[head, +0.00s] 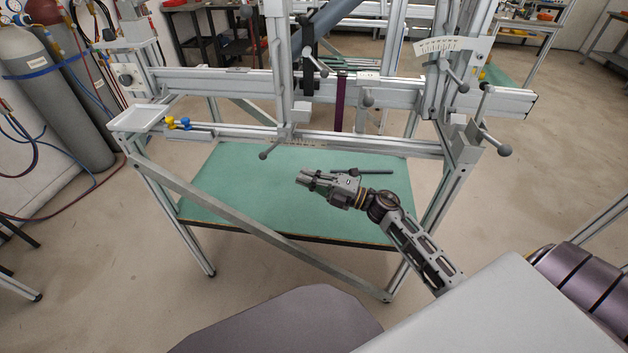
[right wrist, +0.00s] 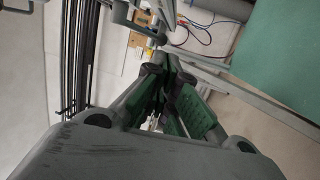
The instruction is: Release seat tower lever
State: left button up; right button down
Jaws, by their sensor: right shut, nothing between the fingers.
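The frame jig (head: 220,82) is a grey aluminium structure with several ball-ended levers. One lever (head: 265,154) hangs low on the left of the middle tower (head: 283,75). Another lever (head: 367,99) stands near the purple tube. Two more, an upper lever (head: 462,86) and a lower lever (head: 503,149), are on the right tower (head: 464,145). I cannot tell for certain which one is the seat tower lever. My right gripper (head: 302,178) is shut and empty, apart from the levers, in front of the jig over the green surface. Its fingers also show in the right wrist view (right wrist: 166,95). My left gripper is out of view.
The green lower shelf (head: 230,185) lies below the jig's rails. A diagonal brace (head: 220,212) crosses the front. A white tray (head: 137,118) and yellow-blue pieces (head: 178,123) sit at the left. Gas cylinders (head: 60,100) stand at far left.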

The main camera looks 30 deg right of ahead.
aim_at(272, 147)
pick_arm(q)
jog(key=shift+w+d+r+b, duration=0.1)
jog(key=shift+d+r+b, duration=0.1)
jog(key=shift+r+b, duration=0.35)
pick_arm(e)
jog(key=x, duration=1)
jog(key=shift+w+r, duration=0.1)
